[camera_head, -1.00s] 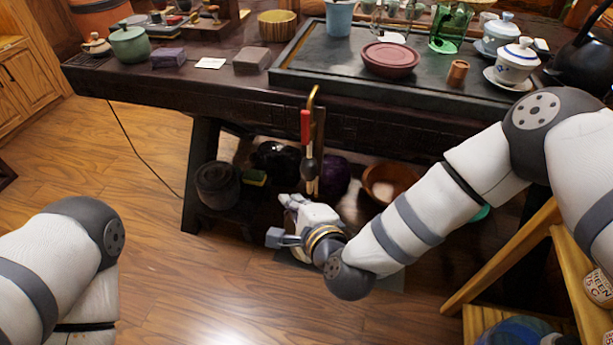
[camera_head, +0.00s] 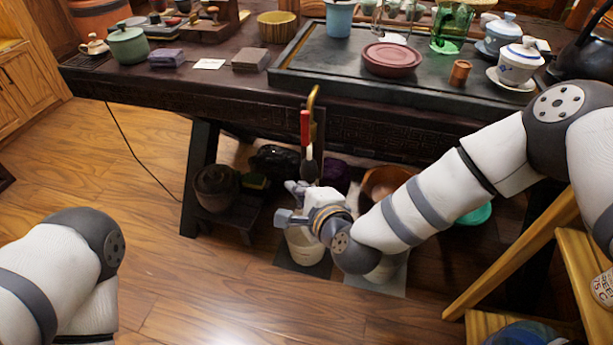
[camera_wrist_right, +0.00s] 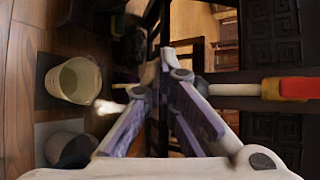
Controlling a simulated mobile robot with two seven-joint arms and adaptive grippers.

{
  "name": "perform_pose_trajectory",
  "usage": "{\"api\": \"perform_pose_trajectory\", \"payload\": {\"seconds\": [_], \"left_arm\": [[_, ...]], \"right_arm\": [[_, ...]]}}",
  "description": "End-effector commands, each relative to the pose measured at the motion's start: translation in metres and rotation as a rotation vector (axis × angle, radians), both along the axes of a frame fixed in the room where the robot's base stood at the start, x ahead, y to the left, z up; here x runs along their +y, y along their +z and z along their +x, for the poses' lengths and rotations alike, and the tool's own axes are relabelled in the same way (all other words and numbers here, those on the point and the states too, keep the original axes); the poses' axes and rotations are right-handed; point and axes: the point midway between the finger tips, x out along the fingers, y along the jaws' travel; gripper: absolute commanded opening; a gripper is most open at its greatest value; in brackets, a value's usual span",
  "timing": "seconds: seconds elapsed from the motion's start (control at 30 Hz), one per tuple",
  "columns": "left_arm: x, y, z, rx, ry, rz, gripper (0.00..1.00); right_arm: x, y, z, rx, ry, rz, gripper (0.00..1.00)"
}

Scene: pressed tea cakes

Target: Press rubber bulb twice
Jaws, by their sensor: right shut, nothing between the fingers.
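A brass hook with a red part (camera_head: 305,127) hangs at the table's front edge in the head view. A small rounded dark-and-pale part (camera_head: 310,166) at its lower end looks like the rubber bulb, but I cannot be sure. My right gripper (camera_head: 297,188) is just below it, shut and empty; contact cannot be told. In the right wrist view, the fingers of my right gripper (camera_wrist_right: 164,68) converge at their tips. The red part (camera_wrist_right: 295,88) and a pale shaft (camera_wrist_right: 235,90) lie to the right, the shaft running behind the fingers. My left gripper is out of frame.
A pale bucket (camera_head: 306,247) stands on a dark mat below my right gripper; it also shows in the wrist view (camera_wrist_right: 72,80). A wooden bowl (camera_head: 383,185) sits under the table. The dark table (camera_head: 170,97) overhangs. Wooden shelving (camera_head: 545,255) is at right.

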Motion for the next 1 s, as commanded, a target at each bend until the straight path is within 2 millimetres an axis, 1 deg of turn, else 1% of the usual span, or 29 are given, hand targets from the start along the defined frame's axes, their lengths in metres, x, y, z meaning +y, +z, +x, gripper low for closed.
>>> {"api": "perform_pose_trajectory", "payload": {"seconds": [0.77,1.0], "left_arm": [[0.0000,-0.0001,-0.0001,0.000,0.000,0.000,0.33],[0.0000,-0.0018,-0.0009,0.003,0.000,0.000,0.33]], "right_arm": [[0.0001,-0.0002,0.0000,0.000,0.000,0.000,0.00],[-0.0020,-0.0005,0.0069,0.000,0.000,0.001,0.00]]}}
